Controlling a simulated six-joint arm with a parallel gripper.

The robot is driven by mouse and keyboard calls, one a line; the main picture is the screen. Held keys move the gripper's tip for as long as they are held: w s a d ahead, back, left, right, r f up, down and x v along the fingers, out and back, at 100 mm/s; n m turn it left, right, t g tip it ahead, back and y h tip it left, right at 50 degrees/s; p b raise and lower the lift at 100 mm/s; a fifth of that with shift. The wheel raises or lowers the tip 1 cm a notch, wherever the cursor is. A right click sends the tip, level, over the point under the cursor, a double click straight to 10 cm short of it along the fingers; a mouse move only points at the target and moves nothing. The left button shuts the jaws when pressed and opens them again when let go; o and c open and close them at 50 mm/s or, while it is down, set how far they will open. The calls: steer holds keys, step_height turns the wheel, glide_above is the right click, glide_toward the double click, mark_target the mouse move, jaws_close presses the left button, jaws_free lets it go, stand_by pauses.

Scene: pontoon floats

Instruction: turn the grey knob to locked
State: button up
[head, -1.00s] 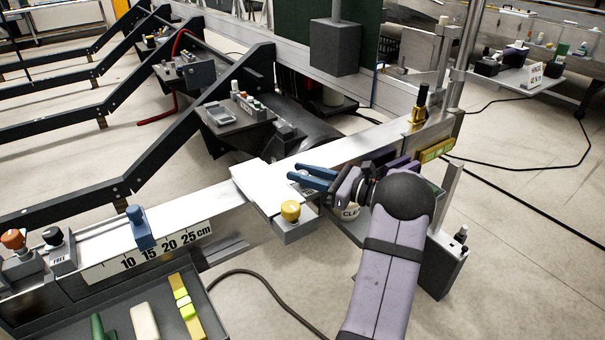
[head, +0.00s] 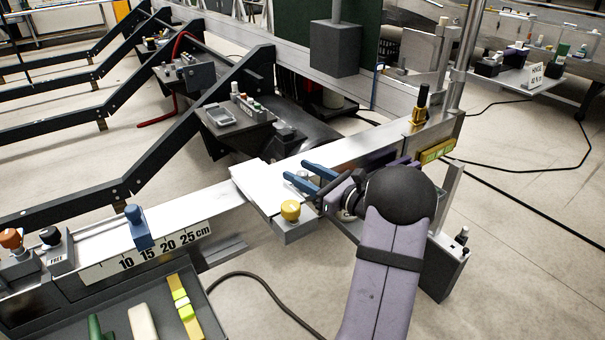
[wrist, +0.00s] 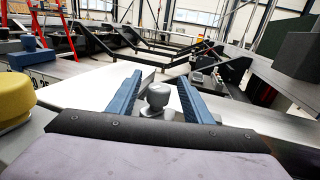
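The grey knob (wrist: 158,96) stands upright on a pale plate in the wrist view. It sits between the two blue fingers of my gripper (wrist: 159,76), with a gap visible on each side. In the head view my gripper (head: 297,171) is open over the metal beam, and the grey knob (head: 304,175) shows only partly between the fingers. I cannot make out its pointer or any locked marking.
A yellow knob (head: 290,210) on a grey block stands close to my gripper's left; it also shows in the wrist view (wrist: 12,100). A blue slider (head: 138,229) sits by a centimetre scale. A brass fitting with a black handle (head: 421,104) stands farther right on the beam.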

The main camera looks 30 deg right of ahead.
mark_target(308, 175)
steer(key=shift+s+d+f, duration=0.1)
steer(key=shift+s+d, duration=0.05)
steer(key=shift+s, duration=0.3)
steer(key=shift+b+v, duration=1.15)
steer(key=shift+v, duration=2.05)
